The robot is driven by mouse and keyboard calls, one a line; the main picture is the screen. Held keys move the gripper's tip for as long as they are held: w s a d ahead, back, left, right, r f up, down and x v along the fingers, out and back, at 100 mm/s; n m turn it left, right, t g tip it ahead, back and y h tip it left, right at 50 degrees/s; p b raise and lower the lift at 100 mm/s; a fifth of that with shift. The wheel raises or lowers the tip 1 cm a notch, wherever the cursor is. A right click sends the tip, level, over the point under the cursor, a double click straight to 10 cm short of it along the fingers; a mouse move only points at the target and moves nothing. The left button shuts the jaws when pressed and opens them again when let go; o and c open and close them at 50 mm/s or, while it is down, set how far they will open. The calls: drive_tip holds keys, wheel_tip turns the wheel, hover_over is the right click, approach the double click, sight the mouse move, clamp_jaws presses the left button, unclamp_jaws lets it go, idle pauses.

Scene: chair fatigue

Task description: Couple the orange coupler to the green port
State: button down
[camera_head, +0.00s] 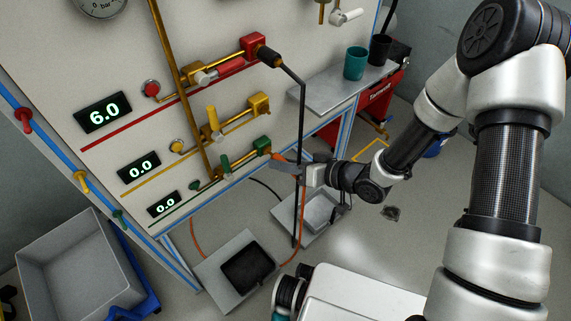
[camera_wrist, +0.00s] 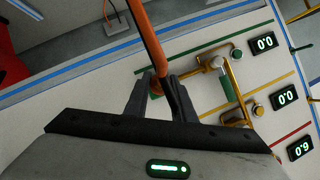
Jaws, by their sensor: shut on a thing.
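The green port (camera_head: 262,143) is a green block at the right end of the lowest, green line on the panel. The orange coupler (camera_head: 277,155) is right beside it, on its lower right side; I cannot tell whether they are joined or only close. My gripper (camera_head: 290,168) reaches in from the right and is shut on the coupler. In the wrist view, the orange coupler (camera_wrist: 159,88) is between the fingertips of my gripper (camera_wrist: 162,98), with its orange hose running up and away. Part of the port is hidden behind the fingers there.
A black hose (camera_head: 303,110) hangs from the red port (camera_head: 253,43), passing close by my gripper. A shelf (camera_head: 320,90) with a teal cup (camera_head: 355,62) and a dark cup (camera_head: 380,48) is above right. Trays (camera_head: 208,272) lie on the floor below.

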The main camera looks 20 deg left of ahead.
drive_tip(key=shift+w+a, duration=0.25)
drive_tip(key=shift+a, duration=0.25)
drive_tip(key=shift+w+a, duration=0.2)
drive_tip(key=shift+a, duration=0.25)
drive_tip(key=c, duration=1.4)
unclamp_jaws()
drive_tip(key=p+v, duration=0.4)
drive_tip(key=v, duration=1.3)
drive_tip(key=shift+r+p, duration=0.2)
drive_tip(key=shift+p, duration=0.1)
drive_tip(key=shift+d, duration=0.1)
